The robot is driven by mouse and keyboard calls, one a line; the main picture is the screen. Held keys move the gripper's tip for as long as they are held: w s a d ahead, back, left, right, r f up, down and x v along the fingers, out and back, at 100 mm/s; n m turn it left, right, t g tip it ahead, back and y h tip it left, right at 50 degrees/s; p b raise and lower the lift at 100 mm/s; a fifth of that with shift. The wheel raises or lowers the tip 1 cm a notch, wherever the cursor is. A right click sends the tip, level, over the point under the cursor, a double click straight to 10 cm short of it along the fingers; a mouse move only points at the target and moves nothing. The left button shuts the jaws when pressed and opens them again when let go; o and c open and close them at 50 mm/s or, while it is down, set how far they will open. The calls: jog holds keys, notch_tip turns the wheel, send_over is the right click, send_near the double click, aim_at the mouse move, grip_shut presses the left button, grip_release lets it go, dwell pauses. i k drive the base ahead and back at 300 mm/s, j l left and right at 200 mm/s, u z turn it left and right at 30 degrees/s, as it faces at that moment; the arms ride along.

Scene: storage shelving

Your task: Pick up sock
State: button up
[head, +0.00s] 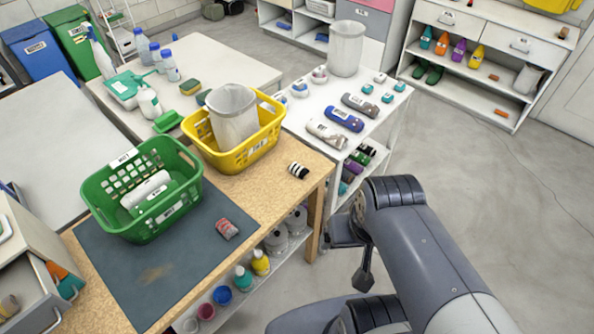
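A small rolled black-and-white striped sock (298,170) lies on the wooden table (262,186), near its right edge. A red and grey patterned rolled bundle (227,229), perhaps another sock, lies on the dark mat (150,262). My gripper (354,256) is partly hidden by my arm, right of the table edge and apart from both. Dark finger-like parts show, pointing down, but the gap between them is not clear. I see nothing held.
A green basket (183,199) and a yellow basket (272,139) with a pale bin stand on the table. A white table (318,101) with rolled bundles stands behind. Shelves under the table hold bottles and cups. The floor (490,200) at right is clear.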

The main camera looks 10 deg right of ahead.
aim_at(224, 226)
jog(key=k+j+z, duration=0.2)
jog(key=j, duration=0.15)
jog(key=k+j+z, duration=0.15)
jog(key=j, duration=0.2)
jog(key=k+j+z, duration=0.2)
jog(key=j, duration=0.15)
